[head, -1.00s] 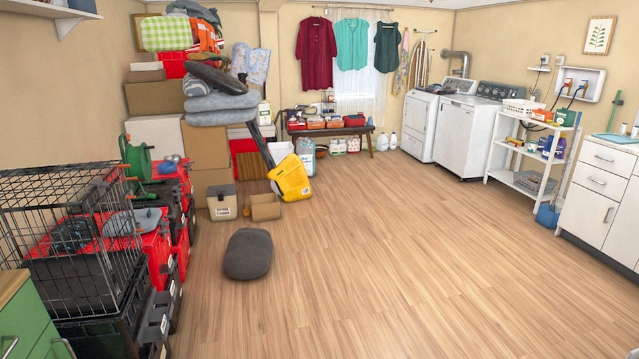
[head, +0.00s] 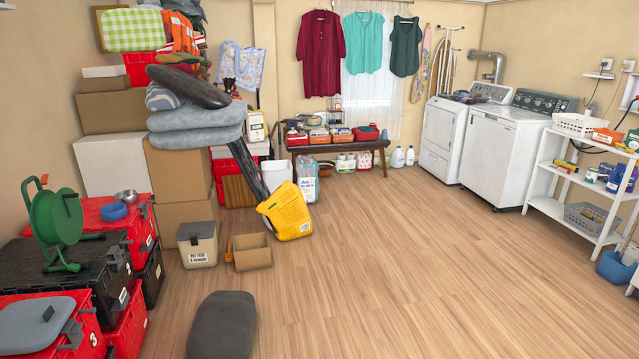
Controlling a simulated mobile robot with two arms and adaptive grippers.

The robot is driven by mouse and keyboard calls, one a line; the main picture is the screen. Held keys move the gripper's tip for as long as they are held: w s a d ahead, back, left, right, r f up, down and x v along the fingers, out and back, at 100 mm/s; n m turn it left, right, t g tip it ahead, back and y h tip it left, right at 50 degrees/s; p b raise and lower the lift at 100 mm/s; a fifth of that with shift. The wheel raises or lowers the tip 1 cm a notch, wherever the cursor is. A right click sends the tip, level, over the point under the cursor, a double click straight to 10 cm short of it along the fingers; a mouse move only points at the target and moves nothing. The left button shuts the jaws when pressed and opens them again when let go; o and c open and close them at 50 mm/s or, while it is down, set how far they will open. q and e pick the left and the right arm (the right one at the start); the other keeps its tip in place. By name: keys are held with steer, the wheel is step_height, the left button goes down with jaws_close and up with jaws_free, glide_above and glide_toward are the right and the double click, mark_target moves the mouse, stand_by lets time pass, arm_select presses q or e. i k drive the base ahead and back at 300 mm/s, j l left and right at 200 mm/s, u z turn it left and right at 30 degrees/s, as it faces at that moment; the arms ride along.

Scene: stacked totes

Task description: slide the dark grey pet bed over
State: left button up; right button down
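A dark grey rounded cushion, which looks like the pet bed (head: 222,326), lies flat on the wood floor at the bottom of the head view, left of centre. Its near edge runs close to the picture's lower edge. Clear floor lies to its right. Neither of my grippers is in view.
Red and black totes (head: 128,318) are stacked at the left. A white shelf cart (head: 545,178) is at right. The middle floor is open.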

mark_target(225, 322)
steer(key=i+u, duration=0.15)
steer(key=i, duration=0.3)
steer(key=i+l+u, duration=0.15)
steer(key=i, duration=0.3)
steer(key=i+l+u, duration=0.15)
steer(key=i, duration=0.3)
steer(key=i+l+u, duration=0.15)
steer(key=i, duration=0.25)
